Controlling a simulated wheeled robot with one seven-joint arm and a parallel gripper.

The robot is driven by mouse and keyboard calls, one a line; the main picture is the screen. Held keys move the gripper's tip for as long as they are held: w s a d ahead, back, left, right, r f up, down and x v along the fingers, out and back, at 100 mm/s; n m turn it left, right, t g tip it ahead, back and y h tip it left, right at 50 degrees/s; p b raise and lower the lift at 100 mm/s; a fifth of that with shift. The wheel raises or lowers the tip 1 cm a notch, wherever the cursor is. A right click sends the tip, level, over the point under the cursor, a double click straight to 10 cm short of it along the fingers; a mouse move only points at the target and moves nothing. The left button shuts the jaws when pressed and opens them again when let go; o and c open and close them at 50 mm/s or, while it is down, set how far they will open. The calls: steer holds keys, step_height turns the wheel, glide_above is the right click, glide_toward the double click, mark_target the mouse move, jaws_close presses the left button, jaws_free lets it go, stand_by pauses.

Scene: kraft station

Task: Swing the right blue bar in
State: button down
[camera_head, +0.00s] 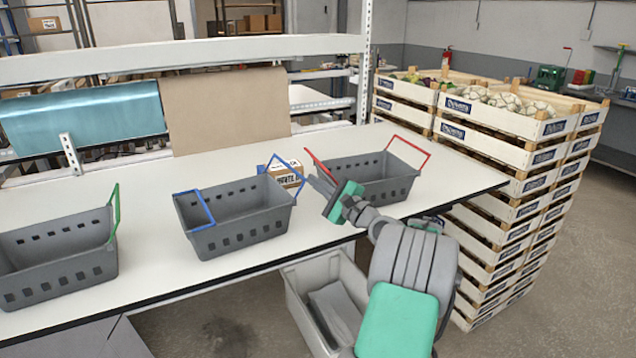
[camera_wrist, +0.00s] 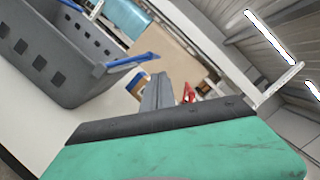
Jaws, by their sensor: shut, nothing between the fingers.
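The middle grey basket (camera_head: 238,222) stands on the white table and shows at upper left in the wrist view (camera_wrist: 60,65). Its left blue bar (camera_head: 194,208) lies folded in over the left end. Its right blue bar (camera_head: 286,165) stands raised at the right end, leaning outward; it also shows in the wrist view (camera_wrist: 132,62). My gripper (camera_head: 313,182) is shut and empty, just right of the raised bar. In the wrist view its fingers (camera_wrist: 157,90) show close to the bar; I cannot tell whether they touch.
A cardboard box (camera_head: 284,174) stands behind the right end of the middle basket. A grey basket with red bars (camera_head: 372,178) is close on the right. A basket with a green bar (camera_head: 60,262) is at left. Stacked crates (camera_head: 510,160) stand beyond the table's right end.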

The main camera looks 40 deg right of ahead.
mark_target(289, 166)
steer(key=w, duration=0.6)
steer(key=shift+w+a+r+p, duration=0.15)
steer(key=shift+r+p, duration=0.3)
steer(key=shift+a, duration=0.1)
